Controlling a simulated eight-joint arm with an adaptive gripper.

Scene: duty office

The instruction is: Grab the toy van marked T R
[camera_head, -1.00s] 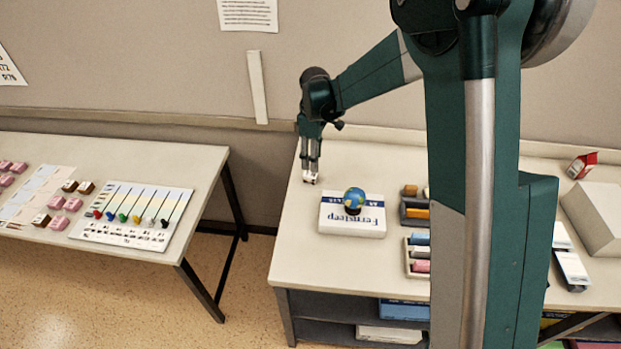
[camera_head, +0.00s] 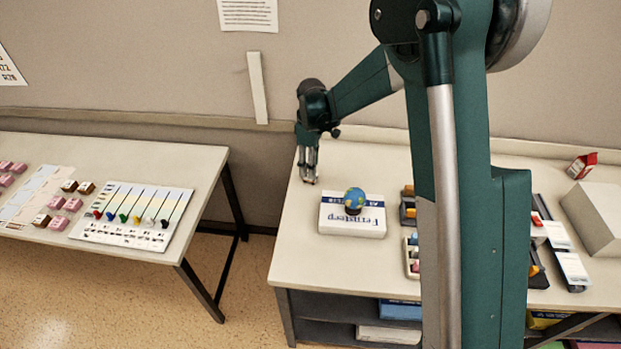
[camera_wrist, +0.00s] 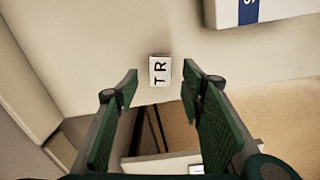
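The toy van marked T R shows in the wrist view as a small white block (camera_wrist: 160,70) with black letters "TR". It lies on the pale table top, near the table's edge. My gripper (camera_head: 309,176) points down at the left end of the right-hand table in the head view. In the wrist view its two green fingers are spread, one on each side of the van, with visible gaps. The van lies between and slightly beyond the fingertips. In the head view the fingers largely hide the van.
A white box (camera_head: 340,222) with blue lettering stands right of my gripper, with a small globe (camera_head: 354,198) on it. Trays of small items stand farther right, partly behind my arm. The left table (camera_head: 190,160) holds a slider board and pink blocks. A wall runs behind.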

